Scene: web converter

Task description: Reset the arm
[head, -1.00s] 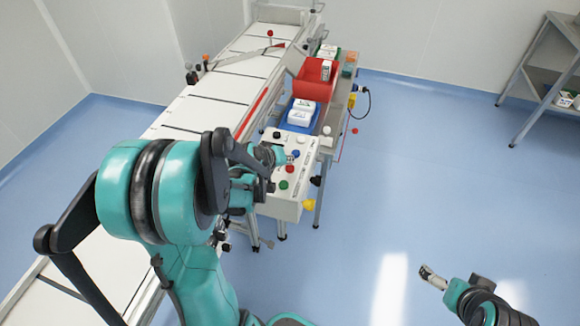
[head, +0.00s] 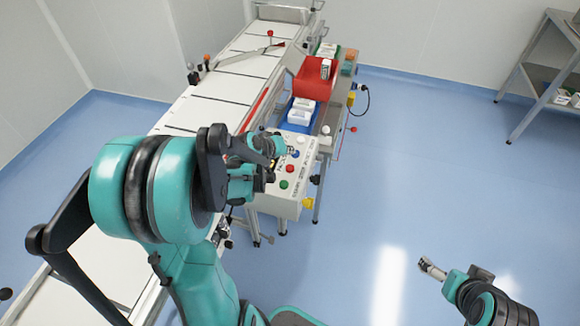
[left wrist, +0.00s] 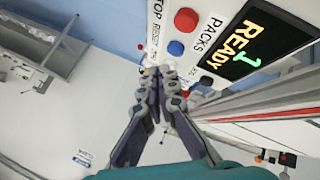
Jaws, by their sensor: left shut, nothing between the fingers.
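My left arm reaches across the conveyor to the control panel (head: 281,200) at the near end of the machine. My left gripper (head: 286,147) is shut and empty, over the panel's upper part, and hides part of it. In the left wrist view the closed fingers (left wrist: 157,82) point toward the panel. A red button (left wrist: 187,20), a blue button (left wrist: 176,48) and a display (left wrist: 258,42) reading READY and 1 show there. Whether the fingers touch the panel I cannot tell. My right gripper (head: 432,268) is at the lower right over open floor, too small to read.
The conveyor (head: 212,102) runs away along the left. Behind the panel are a blue tray (head: 288,126) with white packs and a red bin (head: 314,82). A metal shelf (head: 540,85) stands at the right. The blue floor between is clear.

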